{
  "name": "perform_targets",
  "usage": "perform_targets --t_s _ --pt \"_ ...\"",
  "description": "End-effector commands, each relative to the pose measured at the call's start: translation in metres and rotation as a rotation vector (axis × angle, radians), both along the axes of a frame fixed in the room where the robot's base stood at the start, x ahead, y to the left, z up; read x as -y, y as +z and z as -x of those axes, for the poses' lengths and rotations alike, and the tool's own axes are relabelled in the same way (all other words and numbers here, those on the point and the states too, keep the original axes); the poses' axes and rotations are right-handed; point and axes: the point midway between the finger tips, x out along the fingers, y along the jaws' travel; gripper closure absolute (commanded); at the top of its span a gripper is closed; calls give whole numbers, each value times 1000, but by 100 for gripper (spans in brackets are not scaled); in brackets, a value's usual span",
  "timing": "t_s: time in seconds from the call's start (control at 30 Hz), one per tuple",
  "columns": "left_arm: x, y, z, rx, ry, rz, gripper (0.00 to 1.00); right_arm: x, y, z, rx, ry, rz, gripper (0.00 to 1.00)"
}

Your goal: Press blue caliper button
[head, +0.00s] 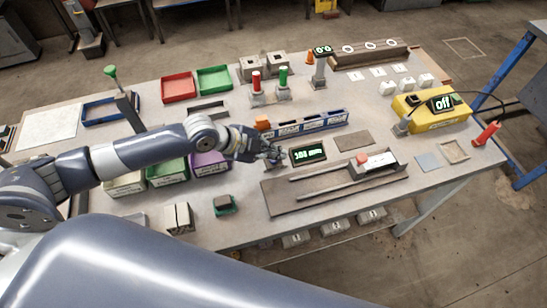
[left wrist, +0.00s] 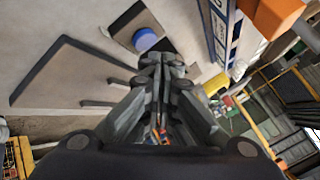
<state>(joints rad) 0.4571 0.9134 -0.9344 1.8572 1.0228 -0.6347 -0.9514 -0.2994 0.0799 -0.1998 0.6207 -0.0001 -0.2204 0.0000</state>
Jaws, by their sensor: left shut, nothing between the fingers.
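The dark display block (head: 308,154) lies near the middle of the table, with green lit digits and what looks like "mm". My left gripper (head: 274,157) is shut and empty, reaching in from the left and pointing down just left of the display block. Its closed fingers (left wrist: 161,62) also show in the left wrist view. The blue button is not clearly seen in the head view, where my gripper covers that spot. I cannot tell whether the fingertips touch it.
A brown board with rails and a red-topped slider (head: 375,161) lies in front of the display. A long blue rack (head: 325,121) stands behind it. Green and purple bins (head: 208,163) stand under my left arm. A yellow box (head: 437,119) reading "off" is at right.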

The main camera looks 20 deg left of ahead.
Motion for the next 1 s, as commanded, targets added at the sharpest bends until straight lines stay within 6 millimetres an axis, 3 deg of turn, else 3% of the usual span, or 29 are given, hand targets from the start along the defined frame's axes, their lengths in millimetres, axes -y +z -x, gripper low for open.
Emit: perform_targets --t_s 1.0 --pt "0 -8 0 0 0 0 100 0 -5 1 -1 0 -1 100"
